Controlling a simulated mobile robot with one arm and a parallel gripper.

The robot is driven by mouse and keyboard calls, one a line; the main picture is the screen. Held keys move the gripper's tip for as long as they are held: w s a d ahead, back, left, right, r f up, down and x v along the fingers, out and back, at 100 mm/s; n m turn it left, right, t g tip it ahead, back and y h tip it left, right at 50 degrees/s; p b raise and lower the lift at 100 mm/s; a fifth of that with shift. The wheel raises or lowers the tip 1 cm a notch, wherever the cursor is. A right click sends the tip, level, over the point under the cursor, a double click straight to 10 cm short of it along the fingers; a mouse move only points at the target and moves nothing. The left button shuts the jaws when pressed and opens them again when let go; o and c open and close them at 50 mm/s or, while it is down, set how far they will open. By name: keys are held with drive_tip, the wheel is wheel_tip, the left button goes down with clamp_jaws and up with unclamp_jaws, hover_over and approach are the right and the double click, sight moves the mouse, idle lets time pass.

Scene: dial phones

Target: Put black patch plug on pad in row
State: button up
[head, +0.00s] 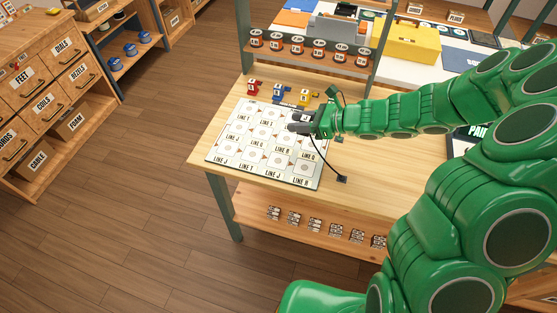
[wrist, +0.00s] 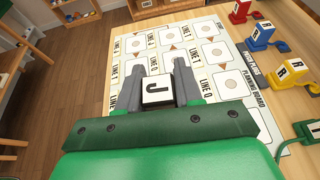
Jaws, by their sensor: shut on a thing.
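The planning board (head: 211,157) lies flat on the wooden table, with rows of square pads with grey circles, line labels and small brown arrows. My gripper (head: 300,122) is over the board's right part in the head view. In the wrist view, its grey fingers (wrist: 164,86) are shut on a small plug (wrist: 158,89) with a white face marked J; its body colour is mostly hidden. Whether it touches the board I cannot tell. A red plug (head: 253,88), a blue plug (head: 278,92) and a yellow plug (head: 304,97) stand behind the board's far edge.
A green piece with a cable (head: 335,96) stands right of the plugs. A black cord ends at a small dark piece (head: 342,179) right of the board. A shelf (head: 305,65) with several orange-and-black items stands behind. The table's front right is largely clear.

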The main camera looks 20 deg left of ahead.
hover_over(273, 160)
drive_tip(key=shift+n+g, duration=0.3)
drive_tip(key=shift+g, duration=0.1)
drive_tip(key=shift+f, duration=4.35)
drive_tip(key=shift+f, duration=0.1)
drive_tip(key=o, duration=1)
drive_tip(key=shift+o, duration=0.2)
drive_tip(key=shift+v, duration=6.05)
